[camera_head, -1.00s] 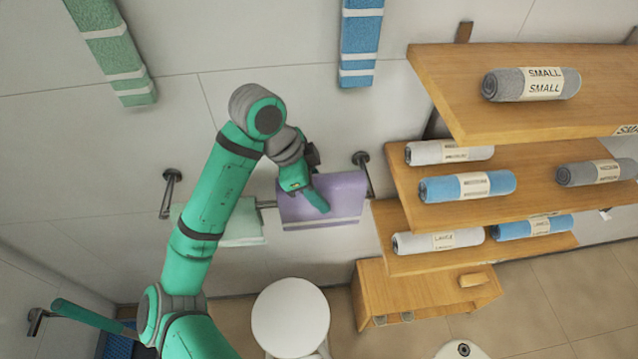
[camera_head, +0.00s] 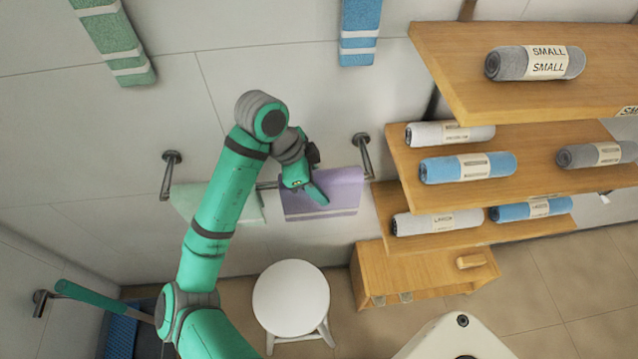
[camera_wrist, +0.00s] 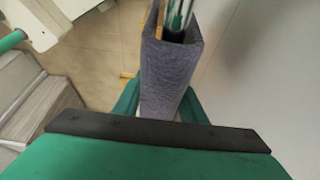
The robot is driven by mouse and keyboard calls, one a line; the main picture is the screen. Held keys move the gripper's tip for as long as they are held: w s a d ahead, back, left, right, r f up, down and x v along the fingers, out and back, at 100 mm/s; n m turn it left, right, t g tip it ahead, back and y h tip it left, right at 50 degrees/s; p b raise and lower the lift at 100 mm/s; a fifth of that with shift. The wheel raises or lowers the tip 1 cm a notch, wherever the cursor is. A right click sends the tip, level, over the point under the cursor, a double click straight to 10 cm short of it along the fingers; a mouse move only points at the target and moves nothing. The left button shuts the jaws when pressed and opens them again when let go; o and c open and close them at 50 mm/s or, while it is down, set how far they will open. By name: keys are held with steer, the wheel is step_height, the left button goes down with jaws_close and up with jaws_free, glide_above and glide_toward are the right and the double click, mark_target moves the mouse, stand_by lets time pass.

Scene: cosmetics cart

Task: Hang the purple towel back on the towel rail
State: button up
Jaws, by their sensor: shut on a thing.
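The purple towel (camera_head: 335,200) is at the right part of the towel rail (camera_head: 267,185), between the two wall brackets, in the head view. My gripper (camera_head: 318,192) is shut on it from above. In the wrist view the towel (camera_wrist: 172,75) is a folded upright band between my green fingers (camera_wrist: 160,108). The chrome rail (camera_wrist: 178,14) enters the fold, with towel on both sides of it. Whether the towel's weight rests on the rail cannot be told. My gripper hides the towel's upper left part in the head view.
A pale green towel (camera_head: 250,207) hangs on the rail's left part, partly behind my arm. Wooden shelves (camera_head: 410,165) with rolled towels stand close at right. A white stool (camera_head: 290,300) stands below. Green (camera_head: 113,40) and blue (camera_head: 360,30) towels hang higher up.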

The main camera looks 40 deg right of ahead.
steer(key=o, duration=1.3)
steer(key=shift+r, duration=0.1)
steer(key=v, duration=1)
steer(key=shift+w+a+r, duration=0.1)
steer(key=shift+r, duration=0.2)
